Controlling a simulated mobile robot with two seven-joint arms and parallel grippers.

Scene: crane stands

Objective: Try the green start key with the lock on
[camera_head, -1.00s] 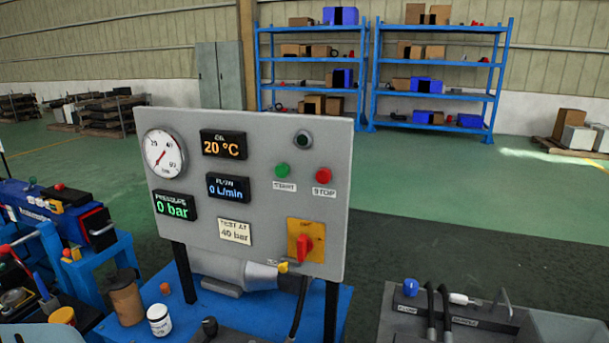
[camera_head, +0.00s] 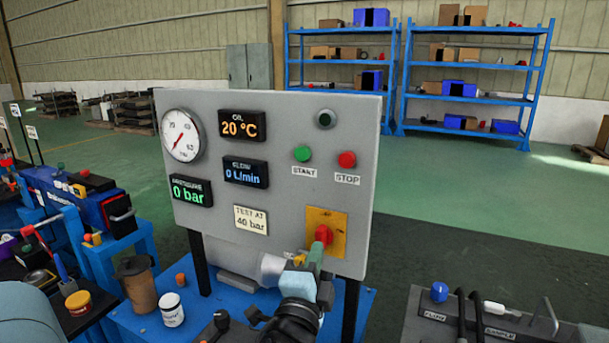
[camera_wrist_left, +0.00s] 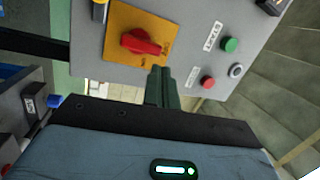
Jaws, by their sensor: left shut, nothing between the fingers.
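The green start key (camera_head: 303,153) sits above its START label on the grey panel (camera_head: 285,190); it also shows in the left wrist view (camera_wrist_left: 229,44). The red switch (camera_head: 323,235) is on a yellow plate (camera_head: 342,219) lower on the panel, and in the left wrist view (camera_wrist_left: 141,42). A small yellow piece (camera_head: 299,258) at the panel's lower edge may be the lock; the gripper partly covers that area. My left gripper (camera_head: 317,251) is shut and empty, its fingertips just below the red switch in the head view. Whether it touches the panel is unclear. My right gripper is out of view.
The red stop key (camera_head: 347,159) is right of the green key. The displays read 20 °C, 0 L/min and 0 bar. Blue shelves (camera_head: 405,85) are far behind.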

